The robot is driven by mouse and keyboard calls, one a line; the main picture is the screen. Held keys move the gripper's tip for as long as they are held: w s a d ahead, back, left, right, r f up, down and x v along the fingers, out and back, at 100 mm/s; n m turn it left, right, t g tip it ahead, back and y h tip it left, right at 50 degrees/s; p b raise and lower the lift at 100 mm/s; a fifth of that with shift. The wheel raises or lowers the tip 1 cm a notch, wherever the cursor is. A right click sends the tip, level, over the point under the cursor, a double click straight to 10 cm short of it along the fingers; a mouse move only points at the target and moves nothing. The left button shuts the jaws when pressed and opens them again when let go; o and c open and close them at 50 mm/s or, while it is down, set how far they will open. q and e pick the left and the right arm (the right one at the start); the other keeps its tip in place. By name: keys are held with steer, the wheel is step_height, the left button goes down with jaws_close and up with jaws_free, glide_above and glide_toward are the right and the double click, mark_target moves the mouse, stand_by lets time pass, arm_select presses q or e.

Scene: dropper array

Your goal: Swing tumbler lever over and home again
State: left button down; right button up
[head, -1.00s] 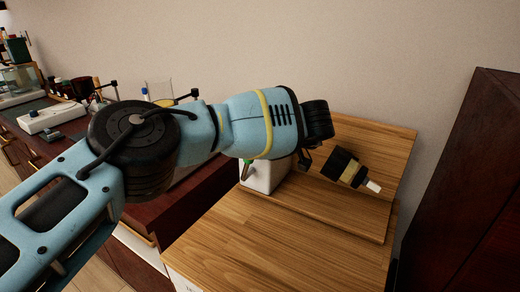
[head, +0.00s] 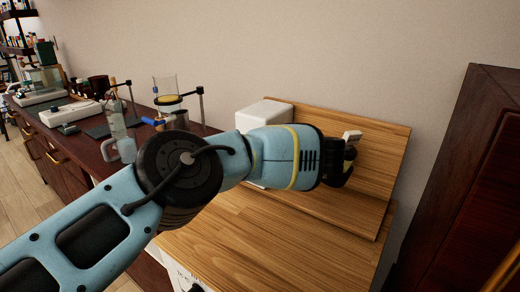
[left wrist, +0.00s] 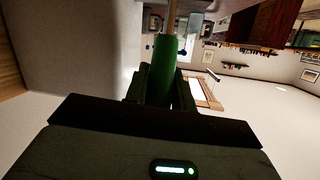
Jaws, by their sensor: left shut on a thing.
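The tumbler lever shows in the left wrist view as a green handle (left wrist: 161,70) on a thin brown rod running to the top edge. My left gripper (left wrist: 158,88) is shut around the green handle. A white box (head: 264,112) stands on the wooden stand (head: 250,240), partly behind my left arm in the head view. There the lever is hidden by my arm, and the fingertips cannot be made out at the dark wrist end (head: 338,165). My right gripper is in neither view.
A wooden back panel (head: 385,150) rises behind the stand. A dark wooden cabinet (head: 455,180) stands close on the right. On the left, a dark bench holds a glass beaker (head: 165,88), a clear bottle (head: 116,122) and a white scale (head: 70,112). The stand's front is clear.

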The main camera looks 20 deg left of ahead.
arm_select(q)
steer(key=shift+s+d+f+y, duration=0.15)
steer(key=shift+d+f+y, duration=0.15)
steer(key=shift+d+f, duration=0.05)
stand_by(0.4)
steer(key=c, duration=1.2)
jaws_free()
steer(key=shift+o, duration=0.2)
steer(key=v, duration=0.8)
steer(key=shift+b, duration=0.45)
steer(key=shift+a+f, duration=0.1)
